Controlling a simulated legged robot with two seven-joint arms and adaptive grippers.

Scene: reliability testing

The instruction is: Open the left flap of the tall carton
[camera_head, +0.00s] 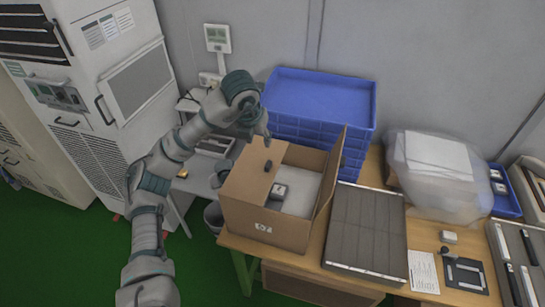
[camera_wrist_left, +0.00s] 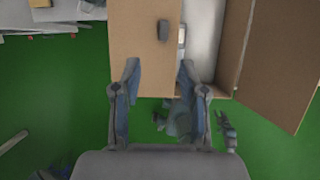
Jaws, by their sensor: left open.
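The tall carton (camera_head: 265,222) is a brown cardboard box standing at the left end of the wooden table. Its left flap (camera_head: 246,180) lies over the left part of the opening, with a small black knob (camera_head: 267,165) on it. The flap also shows in the wrist view (camera_wrist_left: 140,35), with the knob (camera_wrist_left: 163,30). The opposite flap (camera_head: 331,175) stands up, and a small device (camera_head: 279,191) shows in the opening. My left gripper (camera_wrist_left: 160,80) is open and empty, its fingers apart over the flap's near end in the wrist view; contact cannot be told.
Stacked blue crates (camera_head: 320,95) stand behind the carton. A dark grey panelled tray (camera_head: 366,232) lies close to its right, with a plastic-wrapped bundle (camera_head: 440,175) beyond. A white cabinet (camera_head: 110,80) stands at left. Green floor is open left of the table.

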